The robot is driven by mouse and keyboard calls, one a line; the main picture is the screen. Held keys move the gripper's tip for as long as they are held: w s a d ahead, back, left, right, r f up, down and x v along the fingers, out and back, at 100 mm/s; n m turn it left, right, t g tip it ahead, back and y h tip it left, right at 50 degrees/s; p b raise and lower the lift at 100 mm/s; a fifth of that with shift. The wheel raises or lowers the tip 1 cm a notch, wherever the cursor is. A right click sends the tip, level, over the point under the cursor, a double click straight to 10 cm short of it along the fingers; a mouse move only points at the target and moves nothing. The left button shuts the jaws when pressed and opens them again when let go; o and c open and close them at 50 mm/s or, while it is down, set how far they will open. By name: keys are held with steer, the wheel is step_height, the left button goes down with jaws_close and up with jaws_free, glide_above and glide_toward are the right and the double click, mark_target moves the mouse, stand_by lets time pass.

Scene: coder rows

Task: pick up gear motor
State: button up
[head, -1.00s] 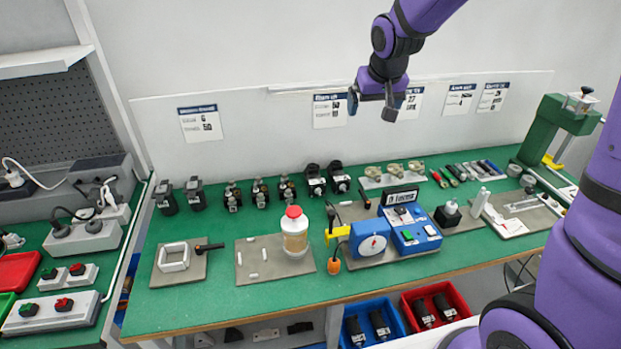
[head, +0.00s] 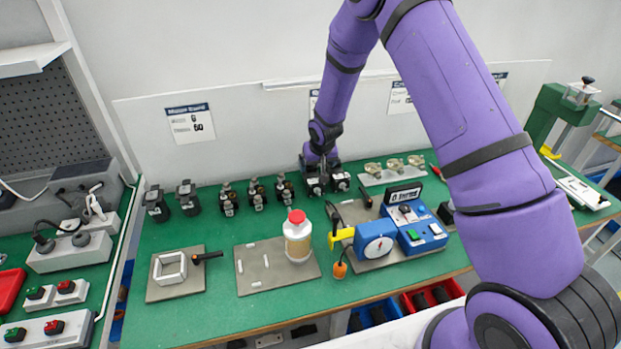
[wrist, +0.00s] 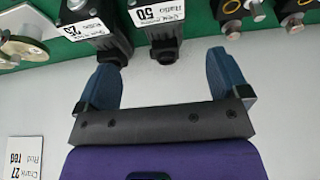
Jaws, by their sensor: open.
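Two black gear motors with white labels stand in the back row of the green bench. The left one (head: 314,184) has a label reading 50 in the wrist view (wrist: 160,28). The right one (head: 341,180) has a label that looks like 25 in the wrist view (wrist: 97,30). My gripper (head: 319,163) is at the back of the bench, close above or behind the left motor. In the wrist view its blue fingers (wrist: 163,60) are wide open and empty, with the 50 motor ahead between them. I cannot tell the exact gap. The 25 motor is just past the left finger.
Small brass-fronted units (head: 257,194) stand left of the gear motors, and black motors (head: 188,198) farther left. A tray of round parts (head: 392,172) is close on the right. A white bottle (head: 298,238) and blue tester (head: 374,243) stand in front.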

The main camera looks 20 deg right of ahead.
mark_target(313, 174)
steer(key=x, duration=1)
steer(key=shift+w+a+f, duration=0.1)
steer(key=shift+w+f, duration=0.15)
steer(key=shift+w, duration=0.15)
steer(key=c, duration=1)
steer(key=shift+c, duration=0.3)
steer(key=shift+r, duration=0.15)
